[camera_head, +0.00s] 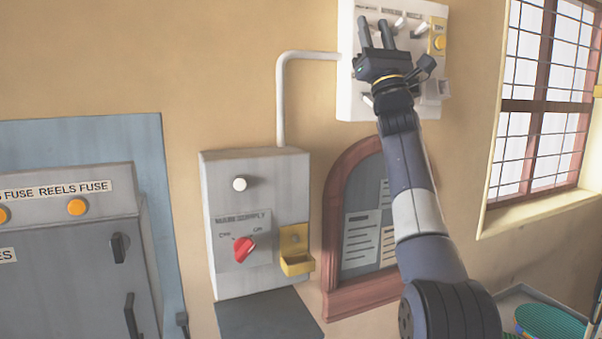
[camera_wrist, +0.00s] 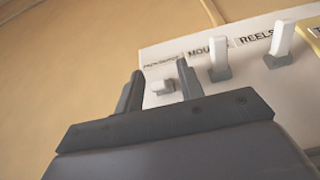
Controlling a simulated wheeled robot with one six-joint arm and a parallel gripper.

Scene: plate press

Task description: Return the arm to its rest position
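My arm reaches up across the right half of the head view to a white switch panel (camera_head: 348,88) on the wall. My gripper (camera_head: 375,24) is at the panel's upper left, with its two fingers apart and pointing upward. In the wrist view the dark fingers (camera_wrist: 161,82) stand on either side of a small white switch (camera_wrist: 162,87). I see nothing gripped; whether a finger touches the switch is unclear. Two upright white levers, under the labels MOUL... (camera_wrist: 218,58) and REELS (camera_wrist: 283,42), stand to the right. My gripper and forearm hide part of the panel.
A grey supply box (camera_head: 300,185) with a red knob (camera_head: 243,249) and yellow tray (camera_head: 297,264) is left of my arm. A framed notice board (camera_head: 338,200) is behind the forearm. A barred window (camera_head: 545,95) is right, a grey fuse cabinet (camera_head: 70,270) left.

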